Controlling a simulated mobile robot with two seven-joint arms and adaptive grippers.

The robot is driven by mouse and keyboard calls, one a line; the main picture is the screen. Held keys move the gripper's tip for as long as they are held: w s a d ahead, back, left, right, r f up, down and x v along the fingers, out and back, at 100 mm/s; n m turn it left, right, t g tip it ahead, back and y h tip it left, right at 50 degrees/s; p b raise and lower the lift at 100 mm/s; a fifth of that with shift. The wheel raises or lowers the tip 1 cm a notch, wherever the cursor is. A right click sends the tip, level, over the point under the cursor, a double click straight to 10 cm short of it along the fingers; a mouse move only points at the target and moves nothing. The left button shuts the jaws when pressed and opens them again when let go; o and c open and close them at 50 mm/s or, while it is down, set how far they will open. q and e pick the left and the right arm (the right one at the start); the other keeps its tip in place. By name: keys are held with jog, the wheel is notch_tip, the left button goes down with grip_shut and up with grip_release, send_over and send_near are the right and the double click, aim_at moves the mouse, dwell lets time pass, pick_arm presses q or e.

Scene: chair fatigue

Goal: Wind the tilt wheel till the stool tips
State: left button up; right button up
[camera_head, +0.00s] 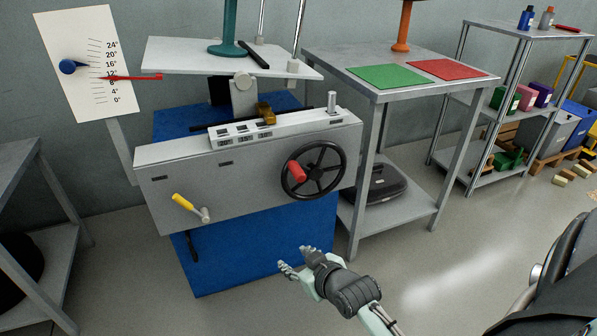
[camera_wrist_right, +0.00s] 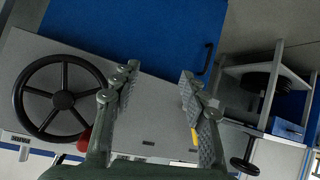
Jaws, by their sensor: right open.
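The black spoked tilt wheel (camera_head: 315,170) with a red knob (camera_head: 297,172) is on the front of the grey machine (camera_head: 245,180). A teal stool (camera_head: 228,49), its top cut off, stands on the white platform (camera_head: 180,55), which looks slightly tilted. The red pointer (camera_head: 130,77) lies between 8° and 12° on the scale board (camera_head: 75,85). My right gripper (camera_head: 288,269) is open and empty, below the wheel and apart from it. In the right wrist view, the wheel (camera_wrist_right: 62,99) is left of the open fingers (camera_wrist_right: 160,71), its knob partly hidden behind one finger.
A yellow-handled crank (camera_head: 186,204) sticks out at the machine's lower left. A grey table (camera_head: 400,92) with green and red mats stands to the right, a shelf (camera_head: 535,30) behind it. Another table (camera_head: 18,165) is at the left. Floor at the lower right is mostly clear.

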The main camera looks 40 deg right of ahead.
jog(key=w+d+r+t, duration=0.3)
jog(key=r, duration=0.2)
jog(key=m+t+h+b, duration=0.1)
jog(key=m+t+h, duration=0.1)
jog(key=t+h, duration=0.1)
send_near(302, 178)
jog(key=a+x, duration=0.1)
jog(key=x, duration=0.7)
jog(key=d+x, duration=0.1)
jog(key=x, duration=0.2)
jog(key=shift+s, duration=0.15)
jog(key=shift+w, duration=0.45)
pick_arm(q)
jog(key=v, duration=0.5)
jog(key=shift+s+a, duration=0.2)
jog(key=shift+a, duration=0.05)
pick_arm(e)
jog(key=shift+c, duration=0.2)
grip_shut()
